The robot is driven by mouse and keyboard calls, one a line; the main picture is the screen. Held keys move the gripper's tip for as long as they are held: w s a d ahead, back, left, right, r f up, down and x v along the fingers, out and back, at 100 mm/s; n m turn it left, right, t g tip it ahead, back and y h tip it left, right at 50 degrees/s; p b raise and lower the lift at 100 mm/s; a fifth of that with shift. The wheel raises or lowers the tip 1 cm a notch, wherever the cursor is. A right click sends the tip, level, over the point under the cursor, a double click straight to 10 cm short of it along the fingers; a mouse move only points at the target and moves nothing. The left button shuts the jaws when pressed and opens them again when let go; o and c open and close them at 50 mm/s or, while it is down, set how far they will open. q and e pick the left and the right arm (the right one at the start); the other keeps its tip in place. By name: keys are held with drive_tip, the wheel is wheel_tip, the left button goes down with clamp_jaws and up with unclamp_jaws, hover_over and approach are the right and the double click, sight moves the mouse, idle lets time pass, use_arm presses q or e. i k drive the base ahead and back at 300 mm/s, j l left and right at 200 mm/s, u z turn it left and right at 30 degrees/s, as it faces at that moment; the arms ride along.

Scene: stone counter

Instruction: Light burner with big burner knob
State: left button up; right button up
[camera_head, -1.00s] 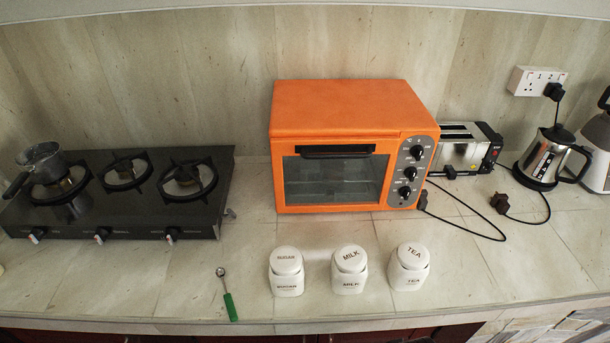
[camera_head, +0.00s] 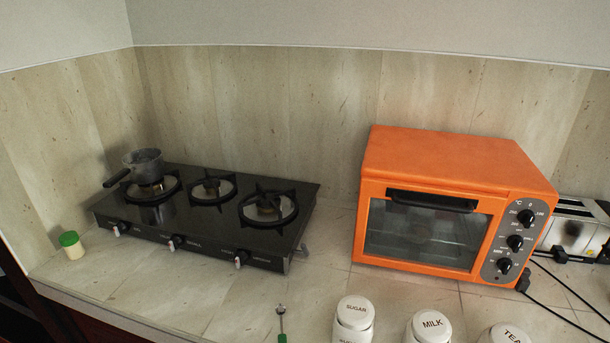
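The black gas stove (camera_head: 215,221) stands on the left part of the counter, with three burners in a row. The left burner (camera_head: 153,190) has a grey pot on it, the middle burner (camera_head: 212,188) is smaller and bare, and the right burner (camera_head: 268,206) is bare. Three knobs sit on the front face: left knob (camera_head: 122,228), middle knob (camera_head: 177,241) and right knob (camera_head: 241,258). Their labels are too small to read surely. I see no flame. Neither of my grippers shows in the view.
A grey pot (camera_head: 143,164) has its handle pointing left. A jar with a green lid (camera_head: 71,244) stands left of the stove. An orange oven (camera_head: 446,200) and a toaster (camera_head: 575,229) stand to the right. White canisters (camera_head: 354,318) and a spoon (camera_head: 282,325) are near the front edge.

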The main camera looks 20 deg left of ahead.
sight(120, 227)
drive_tip(key=u, duration=1.75)
drive_tip(key=i+j, duration=0.15)
drive_tip(key=j, duration=0.2)
drive_tip(key=i+j+z, duration=0.1)
drive_tip(key=j, duration=0.2)
drive_tip(key=i+j+z, duration=0.1)
drive_tip(key=j, duration=0.25)
drive_tip(key=i+j, duration=0.15)
drive_tip(key=j, duration=0.2)
drive_tip(key=i+j+z, duration=0.1)
drive_tip(key=j, duration=0.25)
